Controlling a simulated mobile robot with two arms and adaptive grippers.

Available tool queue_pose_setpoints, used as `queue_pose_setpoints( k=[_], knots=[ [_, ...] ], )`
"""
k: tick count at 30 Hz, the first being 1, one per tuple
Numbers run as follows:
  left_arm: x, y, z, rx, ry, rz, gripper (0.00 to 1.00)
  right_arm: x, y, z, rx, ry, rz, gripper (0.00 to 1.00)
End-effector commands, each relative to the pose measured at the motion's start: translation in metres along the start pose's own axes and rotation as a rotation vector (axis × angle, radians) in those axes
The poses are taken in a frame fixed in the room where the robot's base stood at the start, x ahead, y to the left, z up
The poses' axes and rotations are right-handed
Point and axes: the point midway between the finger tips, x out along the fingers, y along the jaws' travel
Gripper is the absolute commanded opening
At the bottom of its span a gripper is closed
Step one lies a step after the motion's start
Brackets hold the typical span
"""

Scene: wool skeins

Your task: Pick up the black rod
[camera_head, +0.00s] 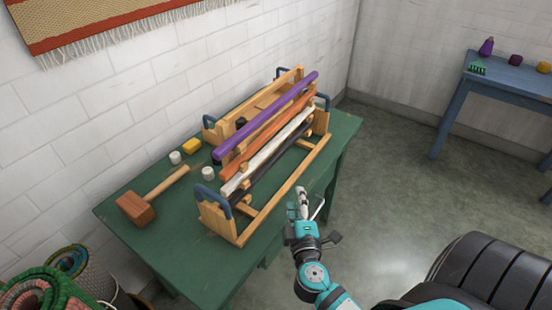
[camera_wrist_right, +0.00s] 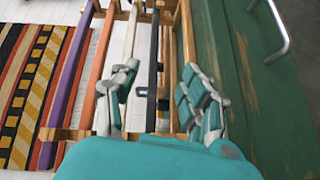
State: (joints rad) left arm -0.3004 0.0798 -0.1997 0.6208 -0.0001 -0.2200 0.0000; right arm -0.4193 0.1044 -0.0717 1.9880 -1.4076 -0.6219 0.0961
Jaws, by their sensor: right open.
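The black rod (camera_head: 268,167) is the lowest and frontmost rod on a wooden rack (camera_head: 283,190) on the green table. Purple (camera_head: 265,115), orange (camera_head: 265,132) and white (camera_head: 268,150) rods lie above and behind it. My right gripper (camera_head: 303,205) is at the table's front edge, in front of the rack. In the right wrist view the right gripper (camera_wrist_right: 157,88) is open, and the black rod (camera_wrist_right: 153,75) runs lengthwise between its fingers in the picture. The gap in depth is hard to judge. My left gripper is not in view.
A mallet (camera_head: 140,207), small white cylinders (camera_head: 208,173) and a yellow block (camera_head: 192,146) lie on the green table (camera_head: 180,247) left of the rack. Blue handles (camera_head: 211,197) stand at the rack's ends. A blue table (camera_head: 510,84) stands far right.

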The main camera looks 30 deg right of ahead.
Motion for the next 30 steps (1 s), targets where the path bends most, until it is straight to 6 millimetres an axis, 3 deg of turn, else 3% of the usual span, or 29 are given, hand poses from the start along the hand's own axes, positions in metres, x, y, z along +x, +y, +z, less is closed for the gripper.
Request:
queue_pose_setpoints(
  k=[3,8,21,30],
  knots=[
    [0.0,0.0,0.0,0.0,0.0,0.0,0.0,0.005,-0.004,-0.017,-0.123,0.085,0.04,0.46],
    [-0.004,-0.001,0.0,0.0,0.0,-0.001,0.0,0.014,-0.004,-0.026,-0.177,0.124,0.056,0.46],
    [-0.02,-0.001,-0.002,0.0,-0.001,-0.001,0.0,0.102,0.0,-0.037,-0.175,0.121,0.056,0.46],
    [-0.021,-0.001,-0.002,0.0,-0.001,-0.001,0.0,0.126,0.0,-0.039,-0.174,0.121,0.056,0.46]
  ],
)
